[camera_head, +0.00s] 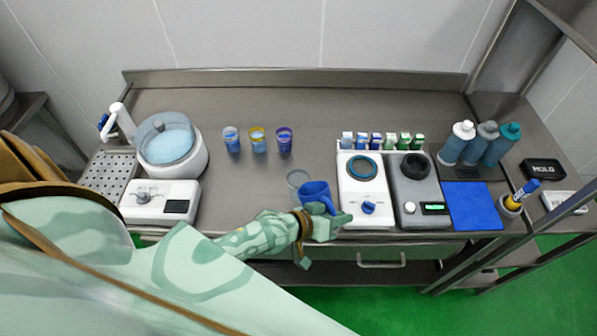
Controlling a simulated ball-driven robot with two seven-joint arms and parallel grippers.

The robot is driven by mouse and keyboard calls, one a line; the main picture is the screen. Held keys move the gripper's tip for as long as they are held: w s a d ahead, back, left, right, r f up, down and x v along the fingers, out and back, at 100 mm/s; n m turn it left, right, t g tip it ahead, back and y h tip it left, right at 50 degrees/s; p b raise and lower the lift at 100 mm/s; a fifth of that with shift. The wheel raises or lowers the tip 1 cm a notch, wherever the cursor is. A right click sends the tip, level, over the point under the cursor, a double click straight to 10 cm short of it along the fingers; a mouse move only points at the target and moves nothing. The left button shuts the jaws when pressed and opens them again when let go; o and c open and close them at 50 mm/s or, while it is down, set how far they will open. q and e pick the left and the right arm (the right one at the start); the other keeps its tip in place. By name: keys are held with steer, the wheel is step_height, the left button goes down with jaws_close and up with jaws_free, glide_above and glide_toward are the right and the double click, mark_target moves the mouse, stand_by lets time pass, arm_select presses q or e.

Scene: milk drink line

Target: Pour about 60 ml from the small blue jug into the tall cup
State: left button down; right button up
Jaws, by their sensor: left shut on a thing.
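The small blue jug (316,192) is near the front edge of the counter, in the middle of the view. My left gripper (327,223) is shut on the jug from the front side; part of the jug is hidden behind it. A clear cup (297,178), probably the tall cup, stands just left of and behind the jug. The jug partly overlaps it in the picture, and I cannot tell whether they touch. I cannot make out any liquid in either. My right gripper is not in view.
Several small filled cups (258,140) stand behind on the steel counter (300,105). A white hotplate device (363,205) and a grey scale (417,200) sit close to the right. A white machine with a clear bowl (170,150) is at left. The counter's back middle is clear.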

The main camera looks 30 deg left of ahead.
mark_target(328, 208)
arm_select(q)
steer(key=shift+w+a+r+n+g+h+b, duration=0.15)
steer(key=shift+a+r+n+h, duration=0.15)
steer(key=shift+r, duration=0.25)
steer(key=shift+w+a+r+n+g+h+b, duration=0.1)
steer(key=shift+w+a+r+n+h+b, duration=0.15)
steer(key=shift+r, duration=0.35)
steer(key=shift+w+a+r+n+g+h+b, duration=0.15)
steer(key=shift+a+r+n, duration=0.15)
steer(key=shift+r, duration=0.25)
steer(key=shift+r, duration=0.15)
steer(key=shift+a+r+n+h, duration=0.2)
steer(key=shift+r+n+h, duration=0.15)
steer(key=shift+r, duration=0.1)
steer(key=shift+w+a+r+n, duration=0.2)
steer(key=shift+a+r+n, duration=0.1)
steer(key=shift+r, duration=0.1)
steer(key=shift+w+a+r+n+h+b, duration=0.2)
steer(key=shift+a+r+n+h+b, duration=0.15)
steer(key=shift+r+b, duration=0.15)
stand_by(0.6)
